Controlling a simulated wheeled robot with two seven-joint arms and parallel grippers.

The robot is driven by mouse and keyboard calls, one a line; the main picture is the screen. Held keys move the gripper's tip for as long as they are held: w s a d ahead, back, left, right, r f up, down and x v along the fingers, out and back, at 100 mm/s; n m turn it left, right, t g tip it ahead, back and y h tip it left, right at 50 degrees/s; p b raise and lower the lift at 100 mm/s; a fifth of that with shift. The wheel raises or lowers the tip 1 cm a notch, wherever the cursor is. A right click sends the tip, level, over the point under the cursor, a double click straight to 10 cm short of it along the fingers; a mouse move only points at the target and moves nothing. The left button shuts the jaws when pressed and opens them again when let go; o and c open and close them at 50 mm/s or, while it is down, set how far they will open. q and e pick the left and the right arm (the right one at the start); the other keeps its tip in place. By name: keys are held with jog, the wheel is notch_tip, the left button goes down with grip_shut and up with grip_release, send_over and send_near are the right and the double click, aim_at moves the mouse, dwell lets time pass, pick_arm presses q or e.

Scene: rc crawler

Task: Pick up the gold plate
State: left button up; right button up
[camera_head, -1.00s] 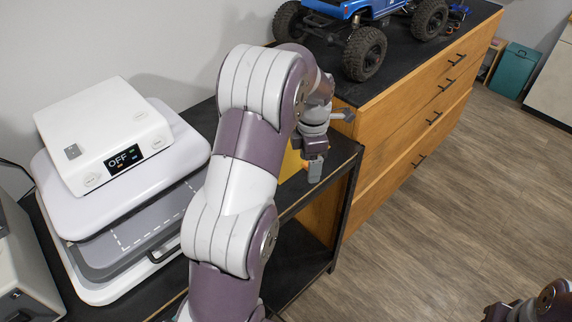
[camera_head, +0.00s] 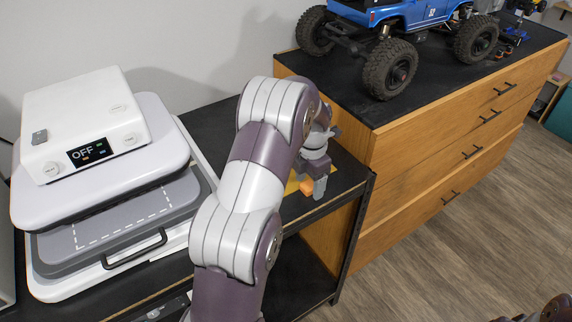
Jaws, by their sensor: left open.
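The gold plate (camera_head: 292,184) lies on the black shelf top, mostly hidden behind my left arm; only a small yellow-gold part shows. My left gripper (camera_head: 313,190) points down at the plate's right side, close to it. Its jaws are open. A small orange piece (camera_head: 306,187) shows beside the fingers; I cannot tell whether the gripper touches it or the plate. Of my right arm only a dark part shows at the bottom right corner, and its gripper's fingers are not visible.
A white heat press (camera_head: 90,160) with an "OFF" display stands on the left of the black shelf (camera_head: 347,180). A higher wooden drawer cabinet (camera_head: 430,145) adjoins on the right, carrying a blue crawler truck (camera_head: 395,12). Open wooden floor (camera_head: 480,235) lies in front.

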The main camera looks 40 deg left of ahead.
pick_arm(q)
jog(key=shift+s, duration=0.15)
jog(key=c, duration=0.4)
jog(key=shift+r, duration=0.1)
jog(key=c, duration=0.9)
